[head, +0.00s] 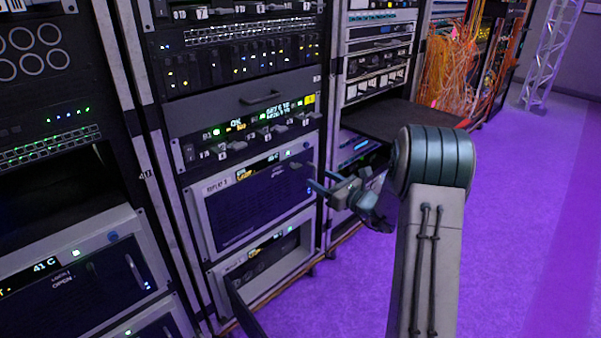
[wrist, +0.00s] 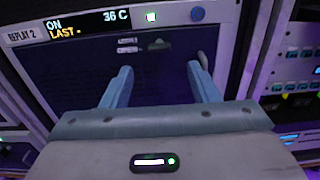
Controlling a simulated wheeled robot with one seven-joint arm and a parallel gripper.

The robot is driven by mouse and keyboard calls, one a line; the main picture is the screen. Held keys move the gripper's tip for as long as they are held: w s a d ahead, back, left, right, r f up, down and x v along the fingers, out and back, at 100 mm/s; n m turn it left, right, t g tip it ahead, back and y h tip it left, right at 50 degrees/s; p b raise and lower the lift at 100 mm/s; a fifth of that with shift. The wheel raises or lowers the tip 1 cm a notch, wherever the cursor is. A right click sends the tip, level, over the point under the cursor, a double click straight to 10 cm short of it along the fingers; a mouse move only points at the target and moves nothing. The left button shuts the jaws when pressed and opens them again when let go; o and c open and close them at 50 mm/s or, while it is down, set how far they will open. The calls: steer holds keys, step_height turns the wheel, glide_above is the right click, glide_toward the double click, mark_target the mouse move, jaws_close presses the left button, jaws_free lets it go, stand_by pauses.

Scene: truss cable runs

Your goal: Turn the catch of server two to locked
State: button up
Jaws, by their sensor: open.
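Server two is the unit labelled REPLAY 2 (head: 228,219), with a dark blue front in a grey frame. It also fills the upper part of the wrist view (wrist: 75,75), with a lit display reading ON, LAST and 36 C. A small dark piece that looks like its catch (wrist: 157,44) sits on the front beside two tiny labels, too small to read. I cannot tell its setting. My gripper (head: 320,181) is at the right side of this front. In the wrist view my gripper (wrist: 160,68) is open, its fingers apart below the catch with nothing between them.
Below is a bay (head: 275,262) with a dark panel (head: 243,306) sticking out at its lower left. A black shelf (head: 400,121) juts from the rack to the right. Another rack (head: 75,250) stands at left. Purple floor (head: 520,200) is open at right.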

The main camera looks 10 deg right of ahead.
mark_target(299, 167)
steer(key=b+x, duration=0.1)
steer(key=x, duration=0.8)
steer(key=shift+w+a+b, duration=0.15)
steer(key=shift+b, duration=0.25)
steer(key=c, duration=1)
